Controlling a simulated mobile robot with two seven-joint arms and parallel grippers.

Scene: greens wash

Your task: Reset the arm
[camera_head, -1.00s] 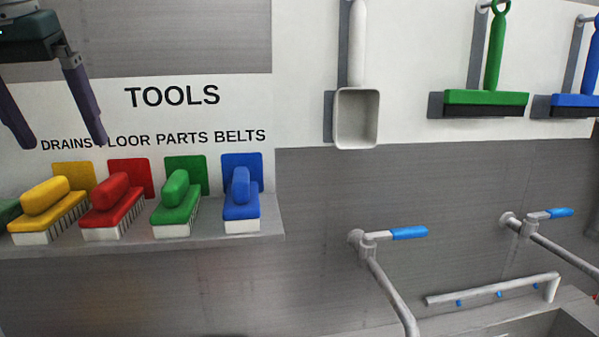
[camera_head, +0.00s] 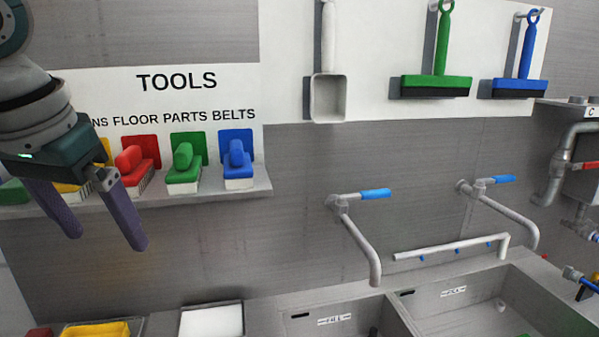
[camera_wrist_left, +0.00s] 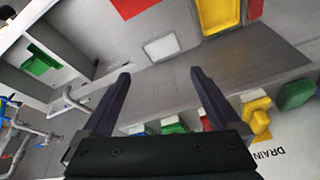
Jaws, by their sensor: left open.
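My left gripper (camera_head: 108,232) hangs at the left of the head view, fingers spread and pointing down, with nothing between them. It is in front of the left end of the brush shelf and hides most of the yellow brush (camera_head: 72,189). In the left wrist view, the two dark fingers (camera_wrist_left: 160,80) are apart and empty, with the wall and counter beyond them. My right gripper is in neither view.
Red (camera_head: 134,165), green (camera_head: 184,165) and blue (camera_head: 238,163) brushes stand on the wall shelf (camera_head: 205,197). A white scoop (camera_head: 329,98) and squeegees (camera_head: 437,84) hang above. Taps (camera_head: 362,240) and sinks (camera_head: 345,318) are at the right. A yellow tray (camera_head: 97,330) and white tray (camera_head: 211,320) lie below.

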